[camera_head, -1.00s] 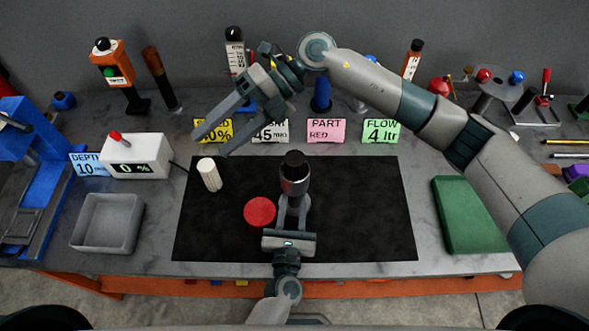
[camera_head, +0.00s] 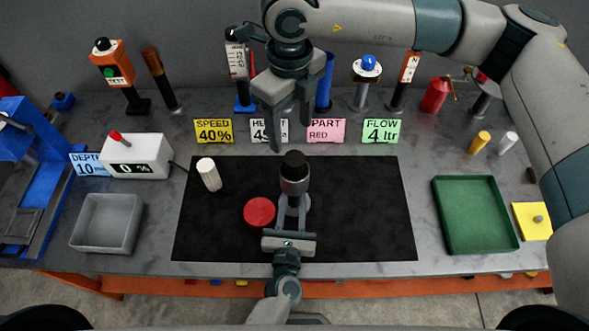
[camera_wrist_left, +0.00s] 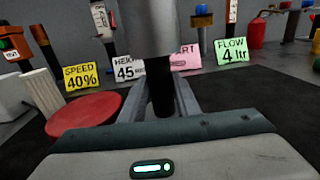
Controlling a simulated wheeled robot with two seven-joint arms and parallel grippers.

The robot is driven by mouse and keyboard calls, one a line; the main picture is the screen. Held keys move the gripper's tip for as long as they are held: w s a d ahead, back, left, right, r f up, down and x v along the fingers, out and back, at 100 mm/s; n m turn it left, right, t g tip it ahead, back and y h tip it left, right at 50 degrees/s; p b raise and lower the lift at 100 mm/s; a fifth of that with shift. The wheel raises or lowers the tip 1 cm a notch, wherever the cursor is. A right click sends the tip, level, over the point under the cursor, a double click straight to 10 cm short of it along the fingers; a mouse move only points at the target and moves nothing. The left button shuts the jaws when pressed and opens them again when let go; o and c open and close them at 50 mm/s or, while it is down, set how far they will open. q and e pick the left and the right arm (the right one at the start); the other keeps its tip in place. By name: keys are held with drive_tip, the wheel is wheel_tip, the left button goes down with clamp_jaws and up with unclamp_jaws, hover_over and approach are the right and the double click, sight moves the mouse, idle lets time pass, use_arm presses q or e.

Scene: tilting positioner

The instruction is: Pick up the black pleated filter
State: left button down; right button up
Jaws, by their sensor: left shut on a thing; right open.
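My left gripper (camera_head: 293,205) is shut on an upright cylindrical holder with a grey body (camera_head: 294,186) above the black mat. A black rounded piece (camera_head: 294,160) shows at its top; I cannot make out pleats on it, so I cannot tell if it is the black pleated filter. In the left wrist view the grey body (camera_wrist_left: 160,28) rises above a dark lower part (camera_wrist_left: 162,92) between the fingers. My right gripper (camera_head: 287,125) is open and empty, pointing down just above and behind the black top. A white ribbed cylinder (camera_head: 208,174) stands to the left.
A red disc (camera_head: 259,212) lies beside the left gripper on the black mat (camera_head: 360,215). A grey bin (camera_head: 107,223) is at left, a green tray (camera_head: 475,217) at right. Sign cards, including the pink one (camera_head: 326,131), stand behind. The mat's right side is clear.

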sight(295, 158)
drive_tip(key=shift+f, duration=3.4)
drive_tip(key=shift+w+d+f, duration=0.1)
drive_tip(key=shift+d+f, duration=0.1)
drive_tip(key=shift+f, duration=0.8)
drive_tip(key=shift+w+d+f, duration=0.1)
drive_tip(key=shift+d+f, duration=0.1)
drive_tip(key=shift+f, duration=1.45)
drive_tip(key=shift+c, duration=0.3)
